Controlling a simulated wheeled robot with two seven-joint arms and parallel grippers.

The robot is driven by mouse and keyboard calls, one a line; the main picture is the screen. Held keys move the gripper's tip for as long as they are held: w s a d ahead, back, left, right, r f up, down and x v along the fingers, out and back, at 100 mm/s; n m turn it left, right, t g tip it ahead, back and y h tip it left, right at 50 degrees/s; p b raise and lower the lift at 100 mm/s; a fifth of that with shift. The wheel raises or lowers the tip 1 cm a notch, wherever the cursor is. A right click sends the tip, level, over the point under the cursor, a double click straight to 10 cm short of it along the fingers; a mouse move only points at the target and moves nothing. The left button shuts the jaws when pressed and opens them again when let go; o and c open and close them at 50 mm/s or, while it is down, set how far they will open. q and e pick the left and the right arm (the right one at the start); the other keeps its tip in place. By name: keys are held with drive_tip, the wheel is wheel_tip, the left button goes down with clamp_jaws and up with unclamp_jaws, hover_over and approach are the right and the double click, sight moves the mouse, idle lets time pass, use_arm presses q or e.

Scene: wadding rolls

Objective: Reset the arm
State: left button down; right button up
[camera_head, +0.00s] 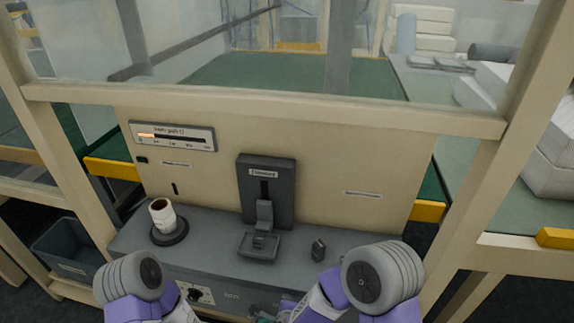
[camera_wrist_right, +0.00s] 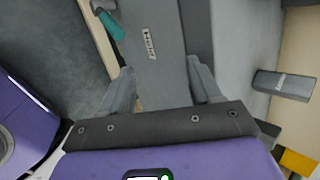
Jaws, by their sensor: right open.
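My right arm (camera_head: 385,280) shows at the bottom right of the head view, with its gripper mostly below the picture edge. In the right wrist view my right gripper (camera_wrist_right: 165,80) has its two grey fingers apart, with nothing between them. Beyond them is a grey surface with a small label (camera_wrist_right: 150,43). A teal-handled item (camera_wrist_right: 111,26) lies at the top left of that view, beyond the left finger. My left arm (camera_head: 140,280) shows at the bottom left of the head view; its gripper is out of the picture.
A grey bench (camera_head: 210,245) holds a white cup (camera_head: 162,215) on a dark round base (camera_head: 170,234), a dark upright device (camera_head: 266,190) and a small dark block (camera_head: 318,250). A beige panel and wooden frame posts stand around it. A dark bin (camera_head: 68,247) is at left.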

drive_tip(key=s+d+f+n+g+y, duration=0.1)
drive_tip(key=s+d+f+n+g, duration=0.3)
drive_tip(key=s+n, duration=0.3)
drive_tip(key=s+d+f+n+g+y+p, duration=0.1)
drive_tip(key=s+d+f+n+g+y, duration=0.1)
drive_tip(key=s+d+f+n, duration=0.4)
drive_tip(key=s+f+n+g, duration=0.1)
drive_tip(key=s+n, duration=0.1)
drive_tip(key=n, duration=0.2)
drive_tip(key=shift+s+d+f+n+g, duration=0.2)
drive_tip(key=shift+s+f+n+g, duration=0.1)
drive_tip(key=shift+g, duration=0.1)
